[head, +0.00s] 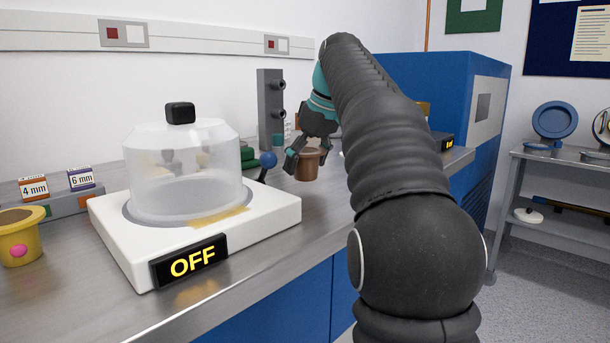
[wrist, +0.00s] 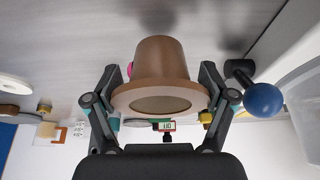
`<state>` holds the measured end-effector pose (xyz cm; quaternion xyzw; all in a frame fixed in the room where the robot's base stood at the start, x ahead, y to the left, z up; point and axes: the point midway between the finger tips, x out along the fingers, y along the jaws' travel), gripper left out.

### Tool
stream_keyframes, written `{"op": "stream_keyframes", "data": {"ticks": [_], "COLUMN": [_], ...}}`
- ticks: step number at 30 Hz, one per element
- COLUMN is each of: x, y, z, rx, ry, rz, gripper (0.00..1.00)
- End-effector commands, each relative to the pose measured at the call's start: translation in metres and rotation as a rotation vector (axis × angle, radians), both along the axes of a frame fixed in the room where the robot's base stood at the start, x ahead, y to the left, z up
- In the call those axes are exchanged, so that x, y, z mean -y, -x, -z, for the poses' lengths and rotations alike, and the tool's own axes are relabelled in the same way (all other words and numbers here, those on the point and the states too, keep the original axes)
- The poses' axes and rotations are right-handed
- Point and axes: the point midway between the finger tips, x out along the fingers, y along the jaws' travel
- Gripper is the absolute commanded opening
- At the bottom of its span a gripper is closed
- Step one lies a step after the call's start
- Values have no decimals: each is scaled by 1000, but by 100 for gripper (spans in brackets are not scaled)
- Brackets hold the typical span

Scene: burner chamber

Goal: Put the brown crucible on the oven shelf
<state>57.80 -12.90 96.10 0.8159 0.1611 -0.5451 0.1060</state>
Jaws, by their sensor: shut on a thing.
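The brown crucible (head: 308,167) is upright, wide rim upward, between the fingers of my gripper (head: 306,158). My gripper is shut on it, with a finger on each side. In the wrist view the crucible (wrist: 161,62) fills the space between both fingers, and a small pink spot shows at its side. It is over the bench, behind the white hotplate; I cannot tell the exact gap below it. A large blue cabinet (head: 420,75) stands behind my arm at the right. My arm hides much of its front, and I cannot make out an oven shelf.
A glass dome (head: 185,180) covers a white unit (head: 120,245) marked OFF on the steel bench. A blue-knobbed lever (head: 267,160) is just left of the crucible. A yellow pot (head: 18,240) stands at far left. A grey rack (head: 560,170) stands at right.

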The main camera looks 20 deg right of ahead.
Motion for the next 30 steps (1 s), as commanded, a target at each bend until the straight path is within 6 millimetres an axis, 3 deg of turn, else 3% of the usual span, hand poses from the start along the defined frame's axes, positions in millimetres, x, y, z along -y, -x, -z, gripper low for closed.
{"op": "stream_keyframes", "data": {"ticks": [4,17,18,19,30], "x": [0,0,0,0,0], "y": [0,0,0,0,0], "z": [19,24,23,23,21], "rx": [0,1,1,0,0], "ry": [0,1,1,1,1], "rz": [0,-1,-1,-1,0], "gripper": [46,46,93,100,100]}}
